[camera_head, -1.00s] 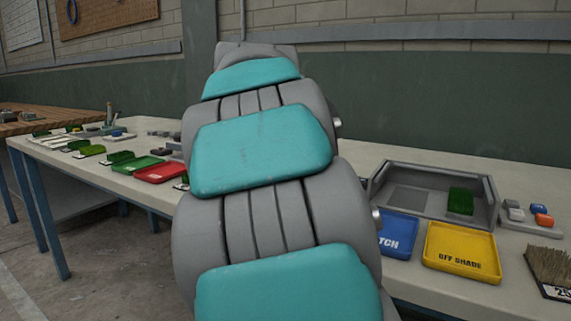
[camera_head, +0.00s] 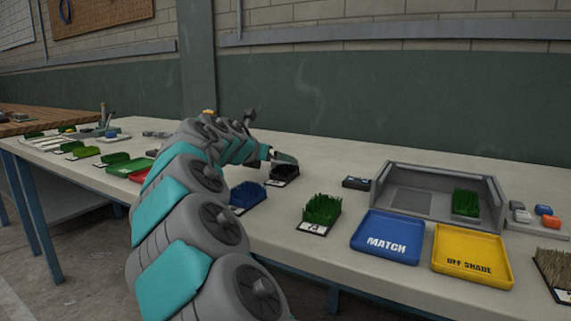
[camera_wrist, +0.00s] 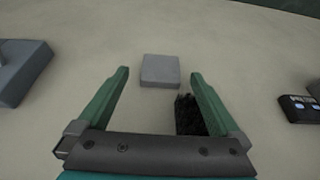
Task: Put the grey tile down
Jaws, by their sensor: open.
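The grey tile (camera_wrist: 160,71) lies flat on the pale bench top in the wrist view, just beyond and between my fingertips. My gripper (camera_wrist: 160,75) is open, with a green finger on each side and nothing clasped between them. A dark bristly turf piece (camera_wrist: 187,114) shows beside the inner side of the right finger. In the head view my gripper (camera_head: 284,158) is over the bench near a black turf sample (camera_head: 284,173). I cannot make out the grey tile in the head view.
A small black device (camera_head: 356,183) is right of my gripper. The blue MATCH tray (camera_head: 387,239), yellow OFF SHADE tray (camera_head: 473,257) and grey open box (camera_head: 412,178) are at right.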

